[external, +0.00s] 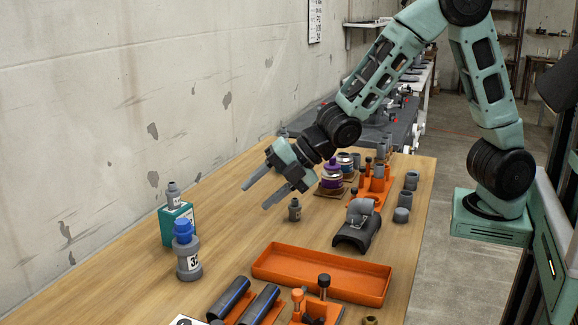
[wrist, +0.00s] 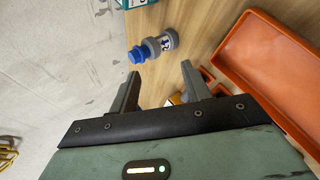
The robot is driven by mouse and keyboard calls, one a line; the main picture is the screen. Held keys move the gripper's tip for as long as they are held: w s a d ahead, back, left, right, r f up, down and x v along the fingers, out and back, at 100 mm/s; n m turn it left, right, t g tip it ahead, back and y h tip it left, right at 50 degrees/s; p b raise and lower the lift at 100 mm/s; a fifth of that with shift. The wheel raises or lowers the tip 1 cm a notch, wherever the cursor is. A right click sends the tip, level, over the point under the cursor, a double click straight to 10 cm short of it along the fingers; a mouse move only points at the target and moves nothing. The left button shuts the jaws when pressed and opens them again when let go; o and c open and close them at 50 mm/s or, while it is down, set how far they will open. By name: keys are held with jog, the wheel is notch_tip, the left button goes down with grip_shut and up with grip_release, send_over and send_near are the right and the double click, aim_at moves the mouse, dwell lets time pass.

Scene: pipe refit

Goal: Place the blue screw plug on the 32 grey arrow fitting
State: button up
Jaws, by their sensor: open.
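The blue screw plug (external: 183,229) sits upright on top of the grey fitting marked 32 (external: 189,263), near the left side of the table. Both also show in the wrist view, with the plug (wrist: 139,53) at the end of the fitting (wrist: 166,41). I cannot tell how far the plug is screwed in. The arrow on the fitting cannot be made out. My gripper (external: 257,196) is open and empty above the table, apart from the plug and fitting. In the wrist view its two fingers (wrist: 160,72) are spread, with the plug beyond them.
An empty orange tray (external: 322,273) lies to the right. A small dark fitting (external: 295,211) stands below my gripper. Pipes and orange holders occupy the front; bare wood lies between.

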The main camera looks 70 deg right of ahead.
jog(key=s+d+f+m+g+h, duration=0.1)
jog(key=s+m+g, duration=0.3)
jog(key=s+m, duration=0.4)
jog(key=s+d+m+g+h, duration=0.3)
jog(key=s+m, duration=0.6)
jog(key=s, duration=1.3)
jog(key=shift+s+f+g, duration=0.35)
jog(key=shift+s+g, duration=0.05)
jog(key=shift+g, duration=0.3)
notch_tip(320, 180, up, 8)
jog(key=p, duration=0.7)
jog(key=shift+f+p, duration=0.15)
jog(key=shift+p, duration=0.2)
